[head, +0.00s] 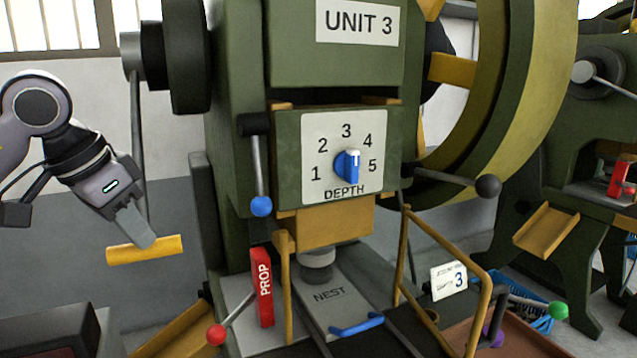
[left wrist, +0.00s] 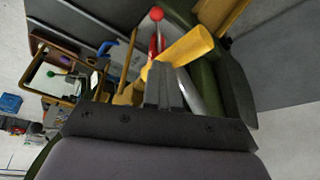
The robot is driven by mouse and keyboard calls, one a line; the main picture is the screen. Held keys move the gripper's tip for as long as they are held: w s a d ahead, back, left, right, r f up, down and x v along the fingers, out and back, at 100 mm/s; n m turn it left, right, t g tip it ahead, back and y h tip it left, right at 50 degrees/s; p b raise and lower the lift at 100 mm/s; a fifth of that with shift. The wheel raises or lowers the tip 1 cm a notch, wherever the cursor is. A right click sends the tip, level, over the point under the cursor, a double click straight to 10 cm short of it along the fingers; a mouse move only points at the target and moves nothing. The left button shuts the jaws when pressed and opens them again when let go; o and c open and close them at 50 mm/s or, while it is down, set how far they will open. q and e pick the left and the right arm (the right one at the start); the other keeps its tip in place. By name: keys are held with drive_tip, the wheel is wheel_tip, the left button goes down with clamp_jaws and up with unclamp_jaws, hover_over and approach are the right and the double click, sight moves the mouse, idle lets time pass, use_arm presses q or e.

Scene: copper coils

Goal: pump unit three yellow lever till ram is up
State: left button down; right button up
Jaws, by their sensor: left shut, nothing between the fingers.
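The yellow lever handle (head: 170,247) of unit 3 is a horizontal bar at the bottom of a grey rod (head: 136,120), which hangs from a dark pivot at the machine's upper left. My left gripper (head: 147,240) is shut and empty, its fingertips at the handle; I cannot tell whether they touch. In the left wrist view, the yellow handle (left wrist: 187,46) lies just beyond the shut fingers (left wrist: 163,88). The yellow ram block (head: 335,224) sits below the depth panel, with a grey cylinder (head: 317,262) under it, close above the nest plate (head: 345,300). My right gripper is not in view.
A red prop (head: 262,288), a blue-knobbed lever (head: 261,206) and a red-knobbed lever (head: 216,335) are on the machine's front. The blue depth dial (head: 347,166) points between 3 and 4. A yellow guard frame (head: 405,250) stands right of the nest. A yellow chute (head: 175,335) lies below the handle.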

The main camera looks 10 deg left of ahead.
use_arm(q)
drive_tip(key=s+d+r+p, duration=0.1)
drive_tip(key=s+r+p, duration=0.2)
drive_tip(key=r, duration=0.3)
drive_tip(key=s+d+r+p, duration=0.2)
drive_tip(key=s+r+p, duration=0.1)
drive_tip(key=r+p, duration=0.3)
drive_tip(key=shift+d+r, duration=0.25)
idle(0.6)
